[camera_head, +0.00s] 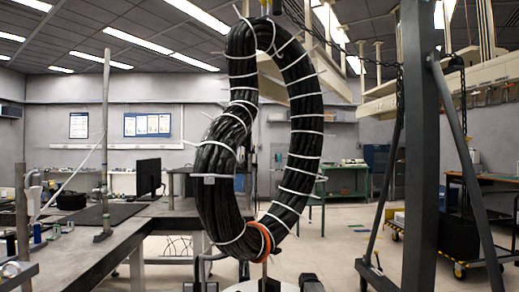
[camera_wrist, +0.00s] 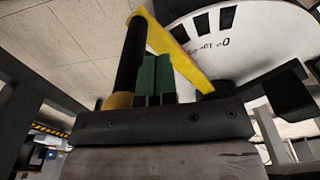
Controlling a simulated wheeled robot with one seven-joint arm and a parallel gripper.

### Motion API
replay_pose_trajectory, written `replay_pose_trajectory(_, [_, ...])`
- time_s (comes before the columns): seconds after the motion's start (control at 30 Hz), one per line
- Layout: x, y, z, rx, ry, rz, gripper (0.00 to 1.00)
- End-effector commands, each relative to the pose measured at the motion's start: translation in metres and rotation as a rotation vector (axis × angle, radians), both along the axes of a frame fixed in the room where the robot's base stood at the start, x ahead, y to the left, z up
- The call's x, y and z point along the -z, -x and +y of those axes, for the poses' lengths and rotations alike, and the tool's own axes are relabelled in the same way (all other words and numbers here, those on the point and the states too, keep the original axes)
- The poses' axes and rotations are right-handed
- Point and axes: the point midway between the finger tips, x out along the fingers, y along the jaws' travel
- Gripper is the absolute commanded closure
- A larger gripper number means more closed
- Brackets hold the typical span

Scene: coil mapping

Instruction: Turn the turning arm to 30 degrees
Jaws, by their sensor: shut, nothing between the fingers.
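The turning arm (camera_wrist: 180,52) is a yellow bar in the wrist view, slanting from upper middle down to the right. A black cylinder (camera_wrist: 131,62) with a brass-coloured end stands at its upper left end and looks like its handle. The white dial (camera_wrist: 215,55) with black marks and small numerals lies behind the bar; I cannot read the angle. My gripper (camera_wrist: 156,62) has green fingers, shut and empty, just right of the black cylinder. I cannot tell if they touch it or the bar. In the head view the coil (camera_head: 215,170) hides the area beyond it.
The coil is a tall black bundle with white ties and an orange band, standing upright in front of me. A dark steel post (camera_head: 421,150) with slanted braces stands to the right. A workbench (camera_head: 105,250) is at the left. Open floor (camera_head: 340,252) shows between.

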Motion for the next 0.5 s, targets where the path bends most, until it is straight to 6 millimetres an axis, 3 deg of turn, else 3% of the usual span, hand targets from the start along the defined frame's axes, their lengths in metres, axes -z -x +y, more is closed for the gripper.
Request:
replay_pose_trajectory(0.03, [0.015, 0.023, -0.004, 0.03, -0.011, 0.076, 1.0])
replay_pose_trajectory(0.5, [0.015, 0.015, -0.017, 0.029, -0.009, 0.075, 1.0])
